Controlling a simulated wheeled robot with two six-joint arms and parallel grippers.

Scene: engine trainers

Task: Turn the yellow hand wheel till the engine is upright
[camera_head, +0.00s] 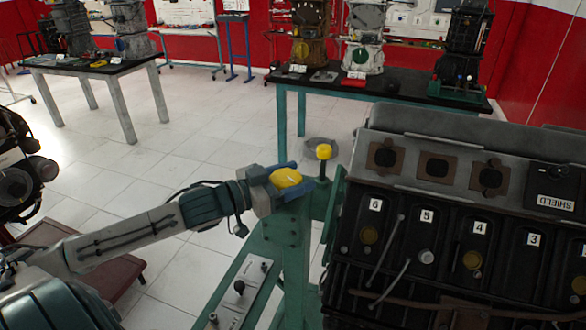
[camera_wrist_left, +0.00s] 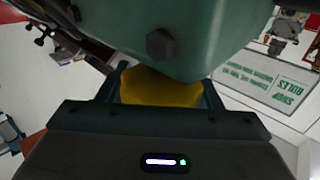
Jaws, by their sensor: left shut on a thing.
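The yellow hand wheel (camera_head: 287,177) is at the top of a green stand (camera_head: 287,240) in the head view. My left gripper (camera_head: 284,180) is shut on it, with a finger on either side. In the left wrist view the yellow wheel (camera_wrist_left: 160,88) shows between the fingers, partly hidden by a green part with a bolt. The engine (camera_head: 440,235), a large dark block with numbered covers, is mounted to the right of the stand. Its lower and right parts are out of view, and I cannot tell its exact tilt. My right gripper is not in view.
A yellow-topped handle (camera_head: 323,153) rises beside the wheel, close to my left gripper. A grey panel with knobs (camera_head: 240,290) is below. Tables with other engines (camera_head: 385,85) stand at the back. The tiled floor (camera_head: 190,120) between is mostly clear.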

